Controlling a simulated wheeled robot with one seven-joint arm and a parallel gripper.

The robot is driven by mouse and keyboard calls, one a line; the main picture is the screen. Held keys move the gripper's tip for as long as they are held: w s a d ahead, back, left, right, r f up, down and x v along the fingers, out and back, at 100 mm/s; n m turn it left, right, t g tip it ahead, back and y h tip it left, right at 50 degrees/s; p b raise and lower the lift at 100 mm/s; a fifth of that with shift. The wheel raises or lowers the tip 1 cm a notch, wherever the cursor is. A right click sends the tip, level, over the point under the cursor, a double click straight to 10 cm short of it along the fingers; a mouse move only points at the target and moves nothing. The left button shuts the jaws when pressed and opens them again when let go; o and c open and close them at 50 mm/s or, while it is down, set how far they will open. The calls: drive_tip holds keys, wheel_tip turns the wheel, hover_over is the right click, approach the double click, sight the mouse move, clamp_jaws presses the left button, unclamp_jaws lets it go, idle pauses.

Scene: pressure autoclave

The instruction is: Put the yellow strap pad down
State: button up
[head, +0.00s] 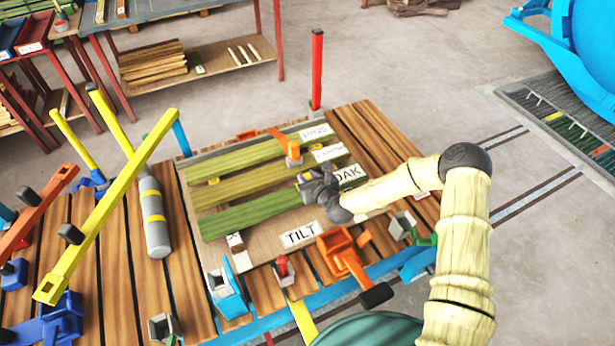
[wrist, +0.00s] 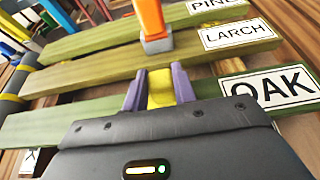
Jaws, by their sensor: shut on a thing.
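The yellow strap pad (wrist: 161,90) is between the two purple fingertips of my gripper (wrist: 160,90) in the wrist view. My gripper is shut on it, over the green board beside the OAK label (wrist: 270,88). In the head view my gripper (head: 307,187) is at the right end of that OAK board (head: 250,212), and the pad is barely visible there. I cannot tell whether the pad touches the board.
A TILT label (head: 300,235) and an orange clamp (head: 338,250) are nearer.

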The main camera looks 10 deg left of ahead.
drive_tip(key=shift+f, duration=0.15)
drive_tip(key=o, duration=1)
drive_tip(key=shift+r, duration=0.3)
drive_tip(key=shift+s+d, duration=0.2)
drive_tip(key=b+v, duration=0.1)
drive_tip(key=v, duration=1)
drive_tip(key=shift+s+d, duration=0.2)
